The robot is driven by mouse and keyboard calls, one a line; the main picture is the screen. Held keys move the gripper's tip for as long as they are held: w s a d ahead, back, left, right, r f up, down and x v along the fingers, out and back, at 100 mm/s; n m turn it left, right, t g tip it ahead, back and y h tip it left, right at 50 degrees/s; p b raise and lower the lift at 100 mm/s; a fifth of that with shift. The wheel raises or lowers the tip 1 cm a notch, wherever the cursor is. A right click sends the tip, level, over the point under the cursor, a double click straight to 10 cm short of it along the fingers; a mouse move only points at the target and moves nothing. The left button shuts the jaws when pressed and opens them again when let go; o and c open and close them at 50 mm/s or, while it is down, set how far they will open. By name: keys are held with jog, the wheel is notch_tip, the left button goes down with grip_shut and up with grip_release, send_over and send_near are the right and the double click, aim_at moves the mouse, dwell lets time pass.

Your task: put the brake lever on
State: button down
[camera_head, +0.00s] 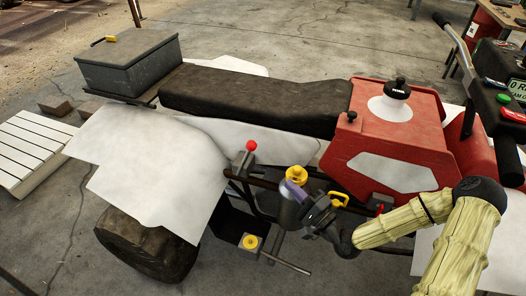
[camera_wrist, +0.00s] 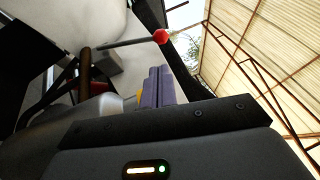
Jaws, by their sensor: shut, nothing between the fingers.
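The brake lever appears to be the thin rod with a red ball knob (camera_head: 251,146) on the near side of the quad bike, below the seat. Its rod rises from a grey block (camera_head: 238,168). The red knob also shows in the wrist view (camera_wrist: 161,37), beyond my fingertips, with the rod running left from it. My gripper (camera_head: 292,188) is to the right of the lever and lower in the head view. Its purple fingers are shut and empty, pointing up and left. They are apart from the knob.
A metal cylinder with a yellow top (camera_head: 296,175) is close behind my fingers. A yellow round part (camera_head: 250,241) and a horizontal bar (camera_head: 288,264) are below. The black seat (camera_head: 250,97) and red tank (camera_head: 388,145) lie above. The rear wheel (camera_head: 150,250) is at lower left.

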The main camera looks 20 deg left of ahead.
jog(key=shift+s+d, duration=0.1)
jog(key=x, duration=1.4)
jog(key=shift+b, duration=0.45)
jog(key=shift+r, duration=0.1)
